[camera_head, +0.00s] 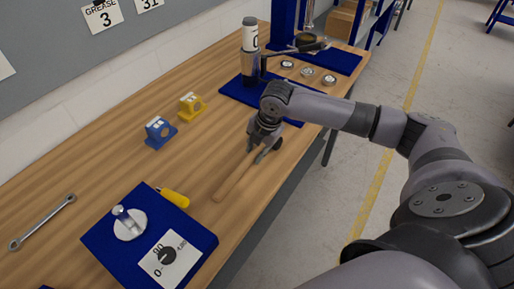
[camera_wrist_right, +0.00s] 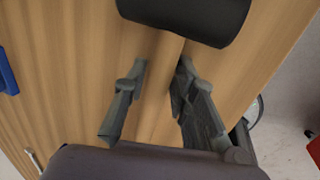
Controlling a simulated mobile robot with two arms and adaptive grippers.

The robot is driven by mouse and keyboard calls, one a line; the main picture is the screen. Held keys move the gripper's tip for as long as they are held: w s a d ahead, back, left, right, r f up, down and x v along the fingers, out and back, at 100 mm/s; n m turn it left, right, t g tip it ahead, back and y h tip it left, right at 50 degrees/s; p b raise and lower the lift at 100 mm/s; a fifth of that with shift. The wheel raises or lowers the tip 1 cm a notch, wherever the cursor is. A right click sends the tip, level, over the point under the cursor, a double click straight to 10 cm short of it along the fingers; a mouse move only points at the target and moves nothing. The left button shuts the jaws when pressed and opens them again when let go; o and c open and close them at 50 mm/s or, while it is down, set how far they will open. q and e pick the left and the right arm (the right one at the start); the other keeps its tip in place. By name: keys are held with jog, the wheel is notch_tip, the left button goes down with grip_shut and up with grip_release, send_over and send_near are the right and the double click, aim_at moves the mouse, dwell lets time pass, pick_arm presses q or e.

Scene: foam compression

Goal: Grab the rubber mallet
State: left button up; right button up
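The rubber mallet lies on the wooden workbench with its light wooden handle (camera_head: 235,178) pointing toward the near edge of the bench. Its black head (camera_wrist_right: 190,14) shows at the top of the right wrist view; in the head view my right gripper hides it. My right gripper (camera_head: 258,152) is low over the mallet. In the right wrist view its two fingers (camera_wrist_right: 162,76) are apart, one on each side of the handle. I cannot tell whether they touch it. My left gripper is not in view.
A blue board (camera_head: 200,236) with a metal knob and a dial card lies near left, beside a yellow-handled tool (camera_head: 174,197). A wrench (camera_head: 42,222), a blue block (camera_head: 159,131) and a yellow block (camera_head: 191,105) lie left. A press (camera_head: 250,62) stands behind my gripper.

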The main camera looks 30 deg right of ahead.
jog(key=shift+f, duration=0.1)
grip_shut()
dwell(0.6)
